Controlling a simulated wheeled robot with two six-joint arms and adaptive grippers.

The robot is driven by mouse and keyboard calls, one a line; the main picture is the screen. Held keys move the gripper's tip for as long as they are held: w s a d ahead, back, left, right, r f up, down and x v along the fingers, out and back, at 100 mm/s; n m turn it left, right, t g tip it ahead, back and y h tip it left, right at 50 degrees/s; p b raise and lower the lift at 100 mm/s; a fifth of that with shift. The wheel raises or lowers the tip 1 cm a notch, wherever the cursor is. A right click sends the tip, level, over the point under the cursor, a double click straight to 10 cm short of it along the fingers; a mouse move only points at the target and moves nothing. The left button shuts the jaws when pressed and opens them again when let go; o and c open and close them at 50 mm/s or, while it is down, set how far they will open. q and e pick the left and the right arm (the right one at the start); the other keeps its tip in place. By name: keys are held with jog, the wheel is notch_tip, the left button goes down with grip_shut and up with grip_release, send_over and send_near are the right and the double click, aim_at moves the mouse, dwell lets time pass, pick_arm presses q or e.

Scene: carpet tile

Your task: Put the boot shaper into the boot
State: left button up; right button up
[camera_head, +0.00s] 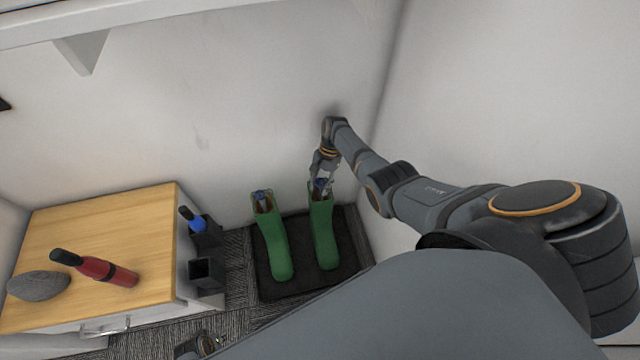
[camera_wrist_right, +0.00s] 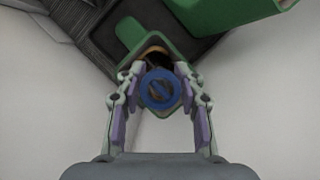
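Two green boots stand side by side, the left boot (camera_head: 274,245) and the right boot (camera_head: 323,235). A boot shaper (camera_head: 261,196) with a blue top sits in the left boot's opening. My right gripper (camera_head: 321,183) is at the right boot's opening. In the right wrist view its fingers (camera_wrist_right: 160,75) are open, one on each side of the blue ring-shaped top of another boot shaper (camera_wrist_right: 160,89). That shaper's top shows at the boot's opening; its lower part is hidden. My left gripper (camera_head: 205,345) shows only partly at the bottom edge, so its fingers are unclear.
The boots stand on a dark tray (camera_head: 295,288) against the wall.

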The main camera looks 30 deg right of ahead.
jog(key=shift+o, duration=1.4)
notch_tip(320, 180, up, 10)
jog(key=shift+r, duration=0.1)
